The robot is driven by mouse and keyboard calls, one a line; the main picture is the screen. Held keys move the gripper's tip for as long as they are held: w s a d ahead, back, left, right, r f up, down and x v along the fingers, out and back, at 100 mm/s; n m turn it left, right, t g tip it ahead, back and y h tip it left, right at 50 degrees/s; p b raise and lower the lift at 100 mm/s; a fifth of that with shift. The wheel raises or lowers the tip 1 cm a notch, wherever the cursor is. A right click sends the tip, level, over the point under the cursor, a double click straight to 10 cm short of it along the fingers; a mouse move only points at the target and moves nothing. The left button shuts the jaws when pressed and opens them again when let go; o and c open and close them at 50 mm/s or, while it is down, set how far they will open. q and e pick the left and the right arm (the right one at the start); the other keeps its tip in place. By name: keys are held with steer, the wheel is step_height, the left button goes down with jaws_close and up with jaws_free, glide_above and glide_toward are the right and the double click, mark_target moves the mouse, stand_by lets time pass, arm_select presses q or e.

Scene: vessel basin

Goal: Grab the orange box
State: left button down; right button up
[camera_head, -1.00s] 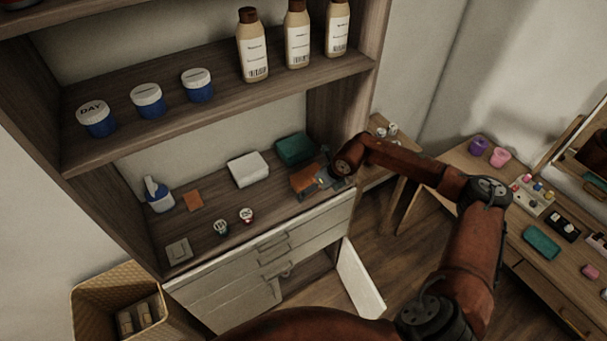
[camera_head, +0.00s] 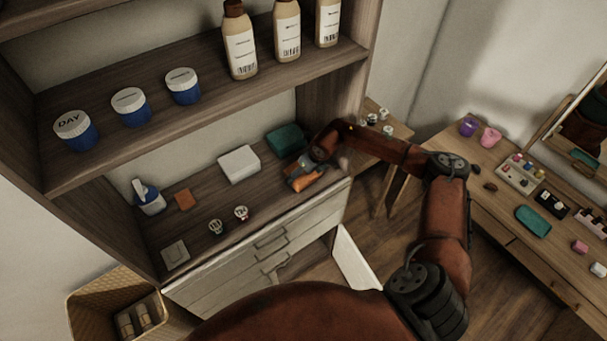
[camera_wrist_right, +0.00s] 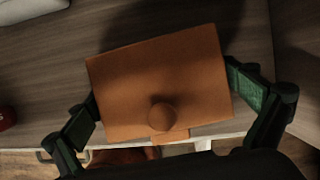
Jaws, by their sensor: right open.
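The orange box (camera_head: 297,184) sits near the right end of the cabinet's counter, partly covered by my right gripper (camera_head: 306,171). In the right wrist view the orange box (camera_wrist_right: 160,75) fills the middle, slightly turned, with a round knob on its near part. There my right gripper (camera_wrist_right: 163,88) is open, with one green-padded finger at each side of the box. The fingertips are close to its sides; I cannot tell whether they touch. My left gripper is not in view.
A teal box (camera_head: 286,139) and a white box (camera_head: 239,164) stand behind and left of the orange box. A shelf with bottles (camera_head: 240,45) hangs above.

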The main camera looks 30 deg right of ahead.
steer(key=shift+f, duration=0.15)
steer(key=c, duration=0.6)
steer(key=shift+c, duration=1.4)
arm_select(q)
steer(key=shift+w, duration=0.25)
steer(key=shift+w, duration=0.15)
